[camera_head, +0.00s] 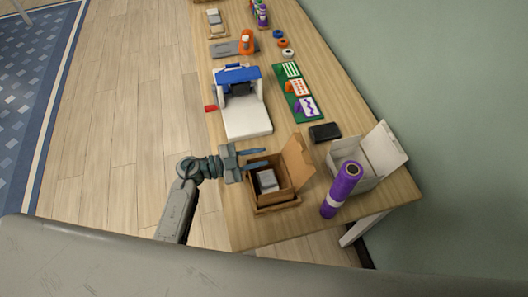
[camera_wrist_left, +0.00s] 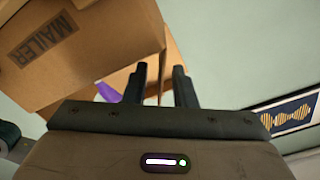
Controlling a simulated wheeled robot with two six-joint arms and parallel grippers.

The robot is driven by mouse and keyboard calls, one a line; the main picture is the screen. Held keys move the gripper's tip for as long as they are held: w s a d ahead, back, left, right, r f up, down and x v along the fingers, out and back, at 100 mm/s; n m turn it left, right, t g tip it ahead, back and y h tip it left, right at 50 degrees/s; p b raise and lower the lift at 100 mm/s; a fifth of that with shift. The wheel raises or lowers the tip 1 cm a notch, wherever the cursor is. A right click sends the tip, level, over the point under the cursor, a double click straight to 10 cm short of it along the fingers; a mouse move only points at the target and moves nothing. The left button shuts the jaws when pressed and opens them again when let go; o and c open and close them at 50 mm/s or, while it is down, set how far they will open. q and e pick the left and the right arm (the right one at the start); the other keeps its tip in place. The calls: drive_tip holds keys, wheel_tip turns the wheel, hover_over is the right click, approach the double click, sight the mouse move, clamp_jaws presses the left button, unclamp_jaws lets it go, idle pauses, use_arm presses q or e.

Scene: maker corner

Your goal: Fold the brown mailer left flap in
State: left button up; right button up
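The brown mailer (camera_head: 273,207) is an open cardboard box near the table's front edge, with a grey item (camera_head: 267,180) inside. One tall flap (camera_head: 298,160) stands up at its right back side. In the left wrist view, the mailer's cardboard (camera_wrist_left: 90,50) fills the upper left, with "MAILER" printed on it. My left gripper (camera_head: 262,157) is at the mailer's back left, its fingers pointing right toward the opening. My right gripper is in neither view.
A purple roll (camera_head: 342,188) stands to the right of the mailer, in front of an open white box (camera_head: 376,158). A black box (camera_head: 324,132) lies behind. A white and blue machine (camera_head: 243,115) stands farther back. The floor left of the table is clear.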

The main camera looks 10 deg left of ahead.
use_arm(q)
drive_tip(key=shift+x, duration=1.05)
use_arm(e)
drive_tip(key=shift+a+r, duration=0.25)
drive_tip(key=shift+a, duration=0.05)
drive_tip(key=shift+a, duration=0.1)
use_arm(q)
clamp_jaws()
